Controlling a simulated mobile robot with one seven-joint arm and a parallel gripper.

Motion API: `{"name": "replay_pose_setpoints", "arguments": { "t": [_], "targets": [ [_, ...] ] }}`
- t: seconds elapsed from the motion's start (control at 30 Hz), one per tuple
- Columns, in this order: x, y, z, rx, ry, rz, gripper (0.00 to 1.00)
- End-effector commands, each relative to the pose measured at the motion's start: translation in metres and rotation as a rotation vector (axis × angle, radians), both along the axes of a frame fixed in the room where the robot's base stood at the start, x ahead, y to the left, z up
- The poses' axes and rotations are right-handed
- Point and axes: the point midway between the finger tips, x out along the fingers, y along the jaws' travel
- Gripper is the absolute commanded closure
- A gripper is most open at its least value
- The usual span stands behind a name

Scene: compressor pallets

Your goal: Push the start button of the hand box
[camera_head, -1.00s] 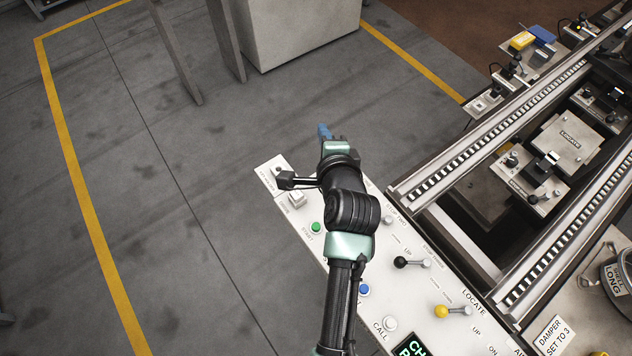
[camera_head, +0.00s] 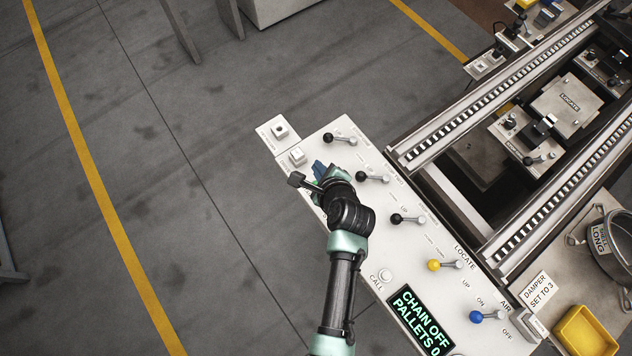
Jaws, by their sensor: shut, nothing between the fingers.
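The hand box (camera_head: 408,262) is a long pale panel with buttons and levers, running diagonally from upper left to lower right. My gripper (camera_head: 318,170) is over its upper-left end, its blue fingers just below and right of a white square button (camera_head: 297,157). The jaws are shut and empty. The green start button, seen in the earlier view, is now hidden behind my gripper and wrist. I cannot tell whether the fingertips touch the panel or the button. The display (camera_head: 421,320) reads "CHAIN OFF PALLETS 0".
Black-knobbed levers (camera_head: 361,176), a yellow-knobbed lever (camera_head: 433,265) and a blue-knobbed lever (camera_head: 476,317) stand up along the panel. A white call button (camera_head: 385,276) is lower down. The conveyor rail (camera_head: 500,95) runs at right. Open floor (camera_head: 190,210) lies left.

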Motion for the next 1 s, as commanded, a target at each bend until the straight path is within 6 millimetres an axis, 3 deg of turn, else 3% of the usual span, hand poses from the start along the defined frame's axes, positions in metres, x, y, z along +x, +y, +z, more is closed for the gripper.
{"name": "replay_pose_setpoints", "arguments": {
  "t": [0.6,1.0],
  "targets": [
    [0.000,0.000,-0.076,-0.001,0.000,0.001,1.00],
    [0.000,0.000,-0.082,-0.002,-0.001,0.001,1.00]
  ]
}}
